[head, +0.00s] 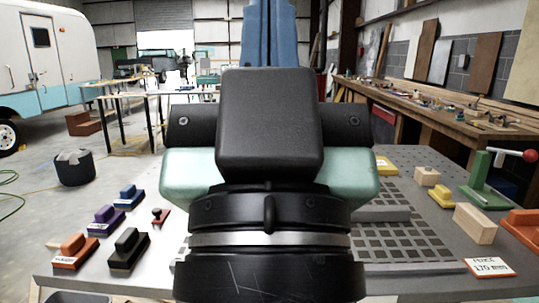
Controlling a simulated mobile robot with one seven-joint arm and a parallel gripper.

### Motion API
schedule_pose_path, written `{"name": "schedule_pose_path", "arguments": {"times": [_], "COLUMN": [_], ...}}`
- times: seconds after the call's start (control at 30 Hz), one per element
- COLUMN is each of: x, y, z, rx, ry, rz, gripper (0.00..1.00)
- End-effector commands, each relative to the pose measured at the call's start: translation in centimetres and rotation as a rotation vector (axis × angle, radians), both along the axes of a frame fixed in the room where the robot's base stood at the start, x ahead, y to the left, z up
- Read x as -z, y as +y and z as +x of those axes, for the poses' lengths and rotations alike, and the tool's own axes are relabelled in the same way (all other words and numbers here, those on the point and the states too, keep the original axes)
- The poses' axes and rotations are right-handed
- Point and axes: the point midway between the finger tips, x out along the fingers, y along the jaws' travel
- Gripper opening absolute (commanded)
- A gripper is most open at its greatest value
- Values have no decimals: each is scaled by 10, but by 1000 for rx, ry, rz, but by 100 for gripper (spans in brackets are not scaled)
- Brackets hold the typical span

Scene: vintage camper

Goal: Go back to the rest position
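My gripper (268,125) fills the middle of the head view, seen from behind, above the grey workbench (75,277). Its black housing has pale green parts at both sides, with a black and silver wrist ring below. The fingers are hidden behind the housing, so I cannot see their opening or whether they hold anything. My arm covers the middle of the bench.
Left on the bench are orange (75,251), purple (106,220), blue (129,197) and black (128,249) handled blocks and a small stamp (160,216). Right are a slotted grey plate (405,240), wooden blocks (475,223), a green toggle clamp (483,182) and a 170 mm card (489,267).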

Motion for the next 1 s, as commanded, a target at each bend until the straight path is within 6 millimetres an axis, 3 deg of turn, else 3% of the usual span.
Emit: {"name": "schedule_pose_path", "arguments": {"times": [0.03, 0.1, 0.3, 0.5, 0.67, 1.0], "x": [-32, -54, -114, -155, -167, -165], "y": [0, 0, 0, 1, 1, 0], "z": [0, 0, 0, 0, 0, 0], "rx": [0, 0, -1, -1, -1, -1], "ry": [0, 1, 1, 1, 1, 1], "rz": [0, 0, 0, 0, 0, 0], "gripper": [0, 0, 0, 0, 0, 0]}}
